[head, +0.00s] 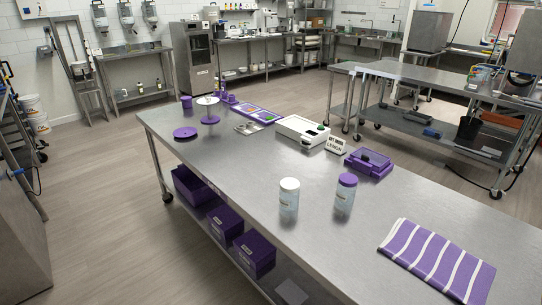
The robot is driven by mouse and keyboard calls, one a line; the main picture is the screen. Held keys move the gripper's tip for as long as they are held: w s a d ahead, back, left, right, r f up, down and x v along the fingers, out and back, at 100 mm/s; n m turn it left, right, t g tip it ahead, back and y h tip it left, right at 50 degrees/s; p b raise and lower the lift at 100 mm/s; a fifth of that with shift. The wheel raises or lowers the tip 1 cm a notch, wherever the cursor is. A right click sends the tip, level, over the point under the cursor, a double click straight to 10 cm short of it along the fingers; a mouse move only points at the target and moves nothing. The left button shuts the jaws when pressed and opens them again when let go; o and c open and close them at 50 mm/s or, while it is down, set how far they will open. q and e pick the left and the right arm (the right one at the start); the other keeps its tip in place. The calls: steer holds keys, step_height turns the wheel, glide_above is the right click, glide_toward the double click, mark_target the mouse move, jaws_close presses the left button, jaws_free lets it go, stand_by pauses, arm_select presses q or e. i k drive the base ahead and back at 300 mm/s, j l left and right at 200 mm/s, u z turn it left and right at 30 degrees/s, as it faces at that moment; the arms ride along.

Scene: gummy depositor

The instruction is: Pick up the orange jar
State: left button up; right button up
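Two jars with pale bluish bodies stand upright on the steel table (240,190) in the head view. One jar (289,200) has a white lid. The other jar (344,195) has a purple lid and stands a little to its right. Neither jar looks orange, and any label is too small to read, so I cannot tell which is the orange jar. Neither of my grippers is in view.
A purple-and-white striped towel (437,262) lies right of the jars. Behind them are a sign reading LEMON (336,145), a purple box (369,162) and a white device (301,130). Purple bins (254,254) stand on the lower shelf. The table's left front is clear.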

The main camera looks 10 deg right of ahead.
mark_target(288, 202)
steer(key=j+z, duration=0.1)
steer(key=z, duration=0.35)
steer(key=i+j+z, duration=0.1)
steer(key=z, duration=0.4)
steer(key=j+z, duration=0.1)
steer(key=z, duration=0.35)
steer(key=j+z, duration=0.65)
steer(key=j, duration=0.2)
steer(key=j+z, duration=0.15)
steer(key=j, duration=0.3)
steer(key=k+j+z, duration=0.1)
steer(key=j, duration=0.35)
steer(key=k+j, duration=0.1)
steer(key=j, duration=0.35)
steer(key=k+j, duration=0.15)
steer(key=j, duration=0.3)
steer(key=i, duration=0.35)
